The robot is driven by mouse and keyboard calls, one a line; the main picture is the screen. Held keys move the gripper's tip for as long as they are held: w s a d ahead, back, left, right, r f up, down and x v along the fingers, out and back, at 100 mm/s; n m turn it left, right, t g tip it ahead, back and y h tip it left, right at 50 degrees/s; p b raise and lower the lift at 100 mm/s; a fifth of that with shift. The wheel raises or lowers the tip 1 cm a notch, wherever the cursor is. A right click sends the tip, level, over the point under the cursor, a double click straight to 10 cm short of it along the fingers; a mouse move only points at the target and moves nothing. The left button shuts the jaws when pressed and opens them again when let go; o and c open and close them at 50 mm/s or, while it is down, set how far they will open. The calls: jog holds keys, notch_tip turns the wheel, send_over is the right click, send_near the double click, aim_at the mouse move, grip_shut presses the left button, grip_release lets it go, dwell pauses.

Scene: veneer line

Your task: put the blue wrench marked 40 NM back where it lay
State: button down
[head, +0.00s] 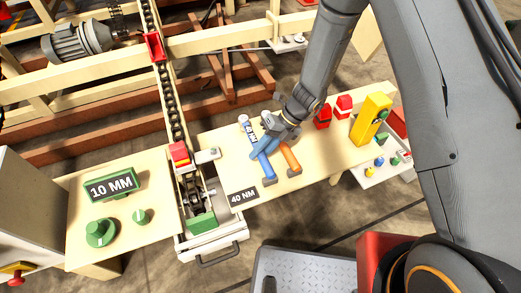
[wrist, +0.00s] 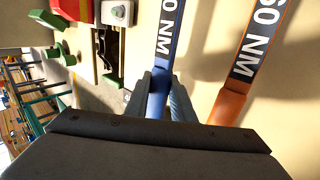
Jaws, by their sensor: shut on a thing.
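In the wrist view, the blue wrench (wrist: 171,25) runs up between my jaws. My gripper (wrist: 163,88) is shut on its blue shaft. In the head view, my gripper (head: 266,142) is over the pale table (head: 222,140), and I cannot tell whether the wrench touches the top. An orange wrench (head: 290,158) lies to its right, partly hidden by my gripper. The orange wrench also shows in the wrist view (wrist: 229,105), marked "60 NM".
A dark "40 NM" plate (head: 243,196) lies at the table's front left. Red blocks (head: 322,117) and a yellow post (head: 371,119) stand to the right.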

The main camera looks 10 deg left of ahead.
jog(key=shift+f, duration=0.55)
dwell(0.5)
jog(key=c, duration=1.4)
grip_release()
jog(key=shift+c, duration=0.2)
jog(key=shift+r+p, duration=2.75)
jog(key=shift+r, duration=1.3)
